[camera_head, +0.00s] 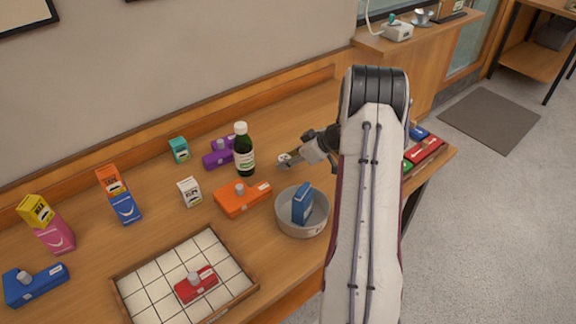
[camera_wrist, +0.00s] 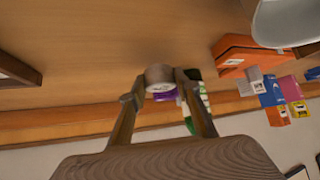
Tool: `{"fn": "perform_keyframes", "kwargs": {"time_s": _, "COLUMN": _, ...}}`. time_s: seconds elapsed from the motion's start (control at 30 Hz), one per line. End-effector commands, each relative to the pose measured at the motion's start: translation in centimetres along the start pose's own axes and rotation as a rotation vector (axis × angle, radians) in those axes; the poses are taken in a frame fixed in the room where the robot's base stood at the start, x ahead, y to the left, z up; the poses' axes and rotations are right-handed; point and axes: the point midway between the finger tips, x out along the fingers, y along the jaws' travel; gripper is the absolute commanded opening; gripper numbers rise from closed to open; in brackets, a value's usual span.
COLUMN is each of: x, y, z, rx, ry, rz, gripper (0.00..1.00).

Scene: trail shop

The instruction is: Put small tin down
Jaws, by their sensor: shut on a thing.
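My gripper (camera_head: 290,160) is shut on a small tin (camera_head: 284,159), to the right of the dark green bottle (camera_head: 244,152) in the head view. In the wrist view the small tin (camera_wrist: 160,75) is a short grey-brown round can with a pale end. It sits between the two fingertips of my gripper (camera_wrist: 158,84). The wooden table (camera_head: 150,225) lies under the tin. I cannot tell how far the tin is above the table. My arm hides part of the table's right side.
A grey round bowl (camera_head: 290,222) with a blue box (camera_head: 302,204) in it stands nearest, beside an orange case (camera_head: 240,199). A tiled tray (camera_head: 146,297) holds a red case (camera_head: 196,285). Bare wood surrounds the gripper.

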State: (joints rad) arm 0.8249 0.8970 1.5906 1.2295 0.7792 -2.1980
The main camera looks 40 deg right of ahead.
Motion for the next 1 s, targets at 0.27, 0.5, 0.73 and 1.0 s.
{"fn": "perform_keyframes", "kwargs": {"time_s": 0.27, "x": 1.8, "y": 0.0, "z": 1.8, "rx": 0.001, "ry": 0.0, "rz": -0.001, "gripper": 0.1}}
{"fn": "perform_keyframes", "kwargs": {"time_s": 0.5, "x": 1.8, "y": 0.0, "z": 1.8, "rx": 0.0, "ry": 0.001, "rz": 0.0, "gripper": 0.1}}
{"fn": "perform_keyframes", "kwargs": {"time_s": 0.73, "x": 2.0, "y": 0.0, "z": 2.0, "rx": 0.0, "ry": 0.0, "rz": 0.0, "gripper": 0.1}}
{"fn": "perform_keyframes", "kwargs": {"time_s": 1.0, "x": 2.1, "y": 0.0, "z": 2.0, "rx": 0.0, "ry": 0.0, "rz": 0.0, "gripper": 0.48}}
